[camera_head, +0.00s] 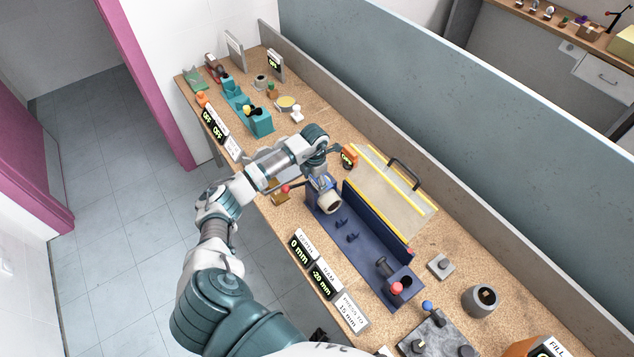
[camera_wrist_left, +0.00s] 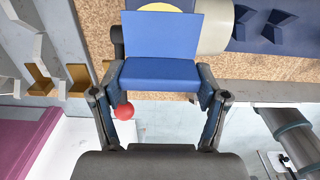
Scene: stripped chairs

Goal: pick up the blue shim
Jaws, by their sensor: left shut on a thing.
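The blue shim (camera_wrist_left: 161,50) is an L-shaped blue piece, seen close up in the left wrist view. My left gripper (camera_wrist_left: 160,88) is shut on its lower block, with one finger on each side. In the head view my left gripper (camera_head: 316,178) is above the left end of a dark blue press fixture (camera_head: 378,227), next to a pale cylinder (camera_head: 329,202). The shim is small and mostly hidden there by the gripper. In the wrist view the cylinder (camera_wrist_left: 214,30) is partly behind the shim; I cannot tell whether they touch. My right gripper is not visible.
A red-ended lever (camera_wrist_left: 124,110) shows near the left finger. A clear yellow-edged cover (camera_head: 385,190) stands behind the fixture. Display signs (camera_head: 318,280) line the front edge. A grey cup (camera_head: 481,300) and a small button block (camera_head: 440,266) are at right.

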